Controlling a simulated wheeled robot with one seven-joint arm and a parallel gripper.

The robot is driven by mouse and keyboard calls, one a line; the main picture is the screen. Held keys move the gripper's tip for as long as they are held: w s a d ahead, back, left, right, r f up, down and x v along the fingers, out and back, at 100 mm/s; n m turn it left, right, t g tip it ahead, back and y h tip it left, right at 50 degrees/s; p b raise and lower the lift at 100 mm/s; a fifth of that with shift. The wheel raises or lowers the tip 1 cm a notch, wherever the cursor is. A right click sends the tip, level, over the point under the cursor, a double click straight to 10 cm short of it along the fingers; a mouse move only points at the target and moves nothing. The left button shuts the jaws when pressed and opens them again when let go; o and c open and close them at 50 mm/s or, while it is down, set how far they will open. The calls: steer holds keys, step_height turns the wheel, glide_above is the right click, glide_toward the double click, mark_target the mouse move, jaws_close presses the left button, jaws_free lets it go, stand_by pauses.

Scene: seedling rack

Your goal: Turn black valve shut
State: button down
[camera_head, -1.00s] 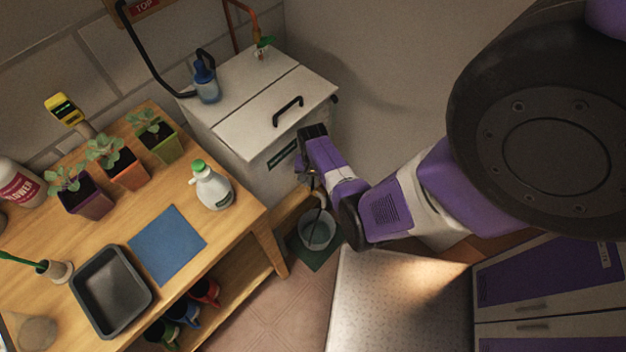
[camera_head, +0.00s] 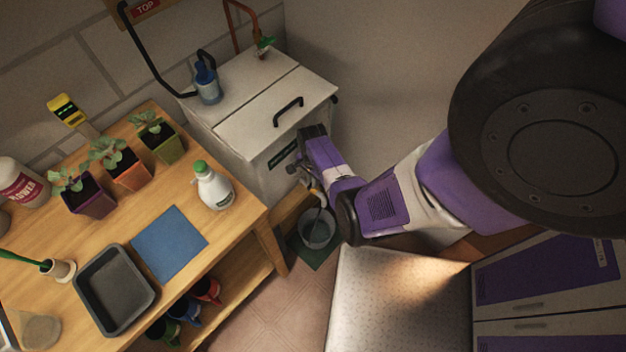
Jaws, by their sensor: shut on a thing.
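My gripper (camera_head: 303,172) is at the front of the white cabinet (camera_head: 262,158), low and near its right corner, just above a grey bucket (camera_head: 316,236). Its fingers show only as a small greyish shape beside my purple wrist. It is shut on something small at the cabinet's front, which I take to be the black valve. The valve itself is hidden or too small to make out, so I cannot tell how its handle is turned.
The bucket stands on a green mat (camera_head: 325,258). A speckled pale surface (camera_head: 395,300) lies at bottom middle.

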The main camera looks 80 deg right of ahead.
stand_by(0.4)
steer(key=c, duration=1.5)
jaws_free()
steer(key=shift+r+p, duration=0.65)
steer(key=shift+r, duration=3.25)
